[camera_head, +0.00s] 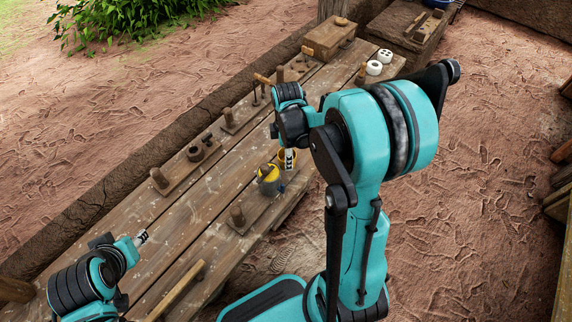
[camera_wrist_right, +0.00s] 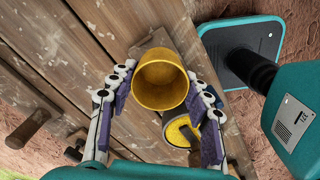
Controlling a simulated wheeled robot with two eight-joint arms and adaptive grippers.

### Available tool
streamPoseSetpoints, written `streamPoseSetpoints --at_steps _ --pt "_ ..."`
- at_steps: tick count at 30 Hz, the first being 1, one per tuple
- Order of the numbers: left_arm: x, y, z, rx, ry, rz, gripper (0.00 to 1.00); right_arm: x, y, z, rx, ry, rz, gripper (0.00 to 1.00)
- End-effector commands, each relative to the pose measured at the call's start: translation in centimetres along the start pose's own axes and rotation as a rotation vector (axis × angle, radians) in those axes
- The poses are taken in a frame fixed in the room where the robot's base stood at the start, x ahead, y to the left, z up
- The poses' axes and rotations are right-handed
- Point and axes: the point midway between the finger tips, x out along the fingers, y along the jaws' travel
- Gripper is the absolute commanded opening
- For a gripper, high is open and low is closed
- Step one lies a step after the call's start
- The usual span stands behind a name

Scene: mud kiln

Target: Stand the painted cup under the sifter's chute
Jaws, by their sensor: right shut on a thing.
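The painted cup (camera_wrist_right: 160,82) is yellow and empty, and its open mouth faces the camera in the right wrist view. My right gripper (camera_wrist_right: 162,76) is shut on it, with one finger on each side. In the head view the right gripper (camera_head: 289,160) is over the bench's right side, covering part of the cup.
The long plank bench (camera_head: 190,222) carries wooden blocks with upright pegs (camera_head: 160,178) and a wooden bar (camera_head: 176,290). A wooden box (camera_head: 328,38) and white rolls (camera_head: 374,67) are at the far end. The bench's middle planks are mostly bare.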

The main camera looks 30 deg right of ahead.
Motion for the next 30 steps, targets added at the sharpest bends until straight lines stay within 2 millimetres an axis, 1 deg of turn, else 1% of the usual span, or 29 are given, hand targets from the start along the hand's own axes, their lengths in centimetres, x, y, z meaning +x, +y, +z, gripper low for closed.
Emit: streamPoseSetpoints --at_steps 2,5,12,20,24,25,27,30 --pt "0.2 0.0 0.1 0.000 0.000 0.000 0.40 0.4 0.5 -0.3 -0.001 0.000 0.000 0.21" --pt "0.4 0.0 0.3 0.000 0.000 0.000 0.40 0.9 0.6 -0.4 0.000 0.000 0.000 0.21" --pt "1.7 0.0 1.2 0.000 0.000 0.000 0.40 4.4 0.5 -0.3 0.000 0.000 0.000 0.21" --pt "1.6 0.0 1.1 0.000 0.000 0.000 0.40 4.3 0.5 -0.3 0.000 0.000 0.000 0.21" --pt "1.9 0.0 1.4 0.000 0.000 0.000 0.40 4.8 0.5 -0.3 0.000 0.000 0.000 0.21" --pt "1.9 0.0 1.4 0.000 0.000 0.000 0.40 4.8 0.5 -0.3 0.000 0.000 0.000 0.54" --pt "1.8 0.0 1.3 0.000 0.000 0.000 0.40 4.7 0.5 -0.3 0.000 0.000 0.000 0.70" --pt "1.8 0.0 1.3 0.000 0.000 0.000 0.40 4.7 0.5 -0.3 0.000 0.000 0.000 0.70"
